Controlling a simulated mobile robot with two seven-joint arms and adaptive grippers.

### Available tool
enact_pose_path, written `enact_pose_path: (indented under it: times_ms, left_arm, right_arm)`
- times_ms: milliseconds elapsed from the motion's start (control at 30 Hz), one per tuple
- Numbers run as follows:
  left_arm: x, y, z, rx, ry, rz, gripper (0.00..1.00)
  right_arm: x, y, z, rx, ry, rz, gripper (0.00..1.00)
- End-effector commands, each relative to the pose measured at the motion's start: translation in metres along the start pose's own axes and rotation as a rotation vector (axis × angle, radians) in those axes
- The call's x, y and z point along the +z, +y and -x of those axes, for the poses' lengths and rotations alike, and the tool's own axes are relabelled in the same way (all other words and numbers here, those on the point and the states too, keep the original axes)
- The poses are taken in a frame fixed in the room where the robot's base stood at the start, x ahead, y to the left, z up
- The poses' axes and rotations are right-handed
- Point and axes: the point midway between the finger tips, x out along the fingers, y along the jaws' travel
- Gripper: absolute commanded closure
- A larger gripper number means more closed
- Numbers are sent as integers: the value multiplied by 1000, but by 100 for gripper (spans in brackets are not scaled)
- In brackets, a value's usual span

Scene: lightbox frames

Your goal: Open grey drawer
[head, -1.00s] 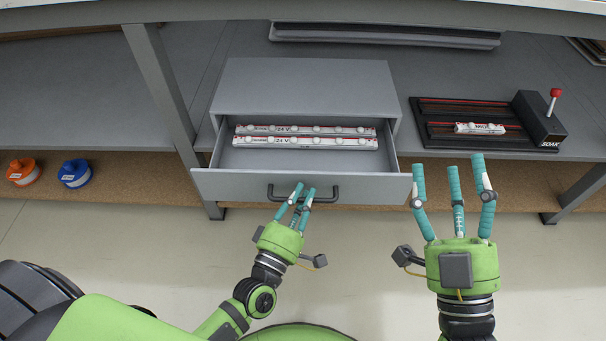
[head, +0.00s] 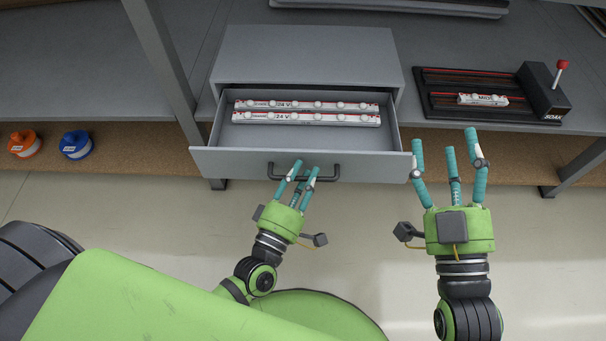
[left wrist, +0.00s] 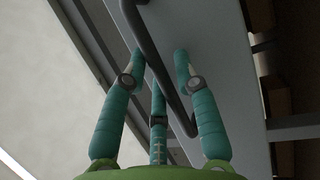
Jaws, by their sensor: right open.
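The grey drawer (head: 230,161) is pulled out of its grey cabinet (head: 310,58), with its inside showing. Its dark bar handle (head: 328,178) is on the front panel. My left gripper (head: 303,170) has its teal fingers drawn in around the handle. In the left wrist view the handle bar (left wrist: 152,52) passes between the fingers of my left gripper (left wrist: 160,58). The exact contact is hard to see there. My right gripper (head: 446,150) is open and empty, its fingers spread, to the right of the drawer front.
Two white light bars (head: 305,118) lie in the drawer. A black fixture (head: 455,105) with a red-knobbed lever and a small white part stands on the grey shelf (head: 60,80) at right. Orange (head: 24,143) and blue (head: 75,144) spools sit below at left. Floor in front is clear.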

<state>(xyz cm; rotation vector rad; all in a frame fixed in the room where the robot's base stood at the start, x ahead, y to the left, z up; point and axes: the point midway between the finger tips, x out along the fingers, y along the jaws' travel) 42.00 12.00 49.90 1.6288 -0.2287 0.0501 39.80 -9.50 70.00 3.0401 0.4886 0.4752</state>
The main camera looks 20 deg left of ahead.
Motion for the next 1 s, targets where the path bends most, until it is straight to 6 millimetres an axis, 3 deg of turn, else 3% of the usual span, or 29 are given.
enact_pose_path:
  times_ms: [167,500,700,1000]
  left_arm:
    - [0,-1,10,-3,-1,0,70]
    - [0,-1,78,-5,-3,0,70]
    - [0,-1,109,-2,-1,0,70]
    - [0,0,120,0,0,0,70]
  right_arm:
    - [0,0,0,0,2,0,35]
    - [0,0,0,0,2,0,35]
    - [0,0,0,0,2,0,35]
    - [0,0,0,0,1,0,35]
